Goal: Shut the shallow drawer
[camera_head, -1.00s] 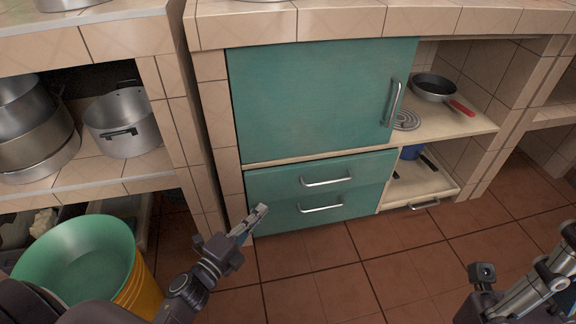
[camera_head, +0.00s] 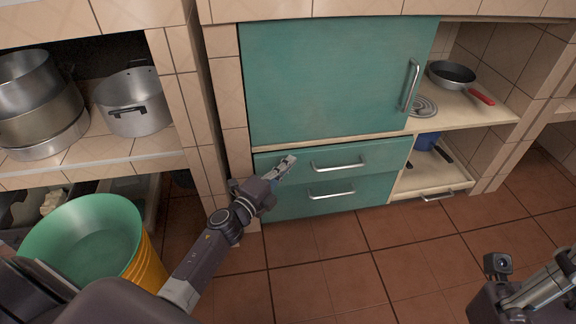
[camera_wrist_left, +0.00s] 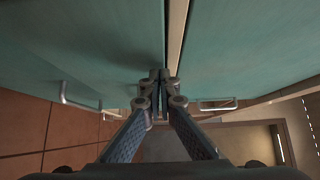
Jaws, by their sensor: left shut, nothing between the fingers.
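Two teal drawers sit one above the other below a large teal door. The upper drawer (camera_head: 375,158) and the lower drawer (camera_head: 295,203) each have a silver bar handle. I cannot tell for sure how far either front stands out. My left gripper (camera_head: 290,160) is shut and empty at the left part of the upper drawer front, left of its handle (camera_head: 338,166). In the left wrist view the closed fingertips (camera_wrist_left: 159,76) are close to teal panels; contact cannot be told. My right gripper (camera_head: 555,278) shows only partly at the lower right edge, its fingertips unclear.
Right of the drawers is an open shelf with a black pan (camera_head: 452,74), and below it a wooden pull-out tray (camera_head: 430,183) with a handle. A green-lined bucket (camera_head: 85,240) stands at left, under a shelf of metal pots (camera_head: 133,100). The tiled floor (camera_head: 340,265) in front is clear.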

